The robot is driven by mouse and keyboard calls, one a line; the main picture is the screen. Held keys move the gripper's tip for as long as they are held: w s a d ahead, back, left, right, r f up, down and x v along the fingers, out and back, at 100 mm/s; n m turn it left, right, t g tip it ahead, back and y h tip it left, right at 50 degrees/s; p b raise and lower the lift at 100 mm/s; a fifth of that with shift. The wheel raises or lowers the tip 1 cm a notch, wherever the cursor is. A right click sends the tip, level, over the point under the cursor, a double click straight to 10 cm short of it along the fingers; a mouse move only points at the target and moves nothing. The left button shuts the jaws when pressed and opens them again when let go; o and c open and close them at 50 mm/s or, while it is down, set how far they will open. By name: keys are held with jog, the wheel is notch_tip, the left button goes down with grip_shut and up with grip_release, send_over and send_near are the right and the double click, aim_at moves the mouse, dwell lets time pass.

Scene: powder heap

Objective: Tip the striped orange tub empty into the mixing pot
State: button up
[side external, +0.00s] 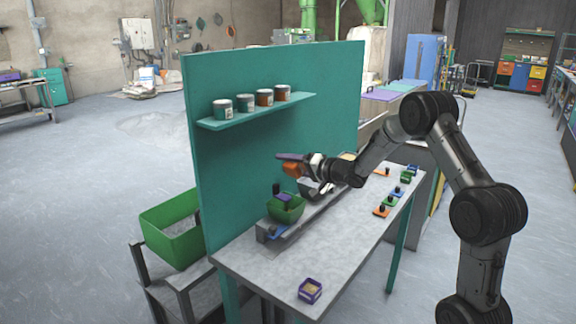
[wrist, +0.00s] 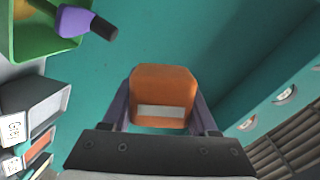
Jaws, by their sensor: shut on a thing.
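My gripper (side external: 296,163) is shut on an orange tub (side external: 291,170), with its purple fingers on both sides. In the wrist view the tub (wrist: 160,85) sits between the fingers and shows a pale band across its face. The tub's opening and contents are hidden, and its tilt is hard to tell. A green pot (side external: 292,213), apparently the mixing pot, stands on the bench below the tub. A purple scoop with a dark handle (side external: 284,198) rests in it. The pot (wrist: 22,47) and scoop (wrist: 73,21) show at upper left of the wrist view. Tub and pot are apart.
A teal panel (side external: 230,165) with a shelf of several jars (side external: 255,108) rises behind the bench. A small purple box (side external: 310,290) is near the front. Several knobbed pieces (side external: 382,210) lie at right. A green bin (side external: 172,240) stands left. The front bench is mostly clear.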

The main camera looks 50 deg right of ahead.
jog(key=n, duration=1.2)
jog(key=shift+r+n, duration=0.3)
jog(key=shift+r, duration=0.1)
jog(key=shift+r, duration=0.1)
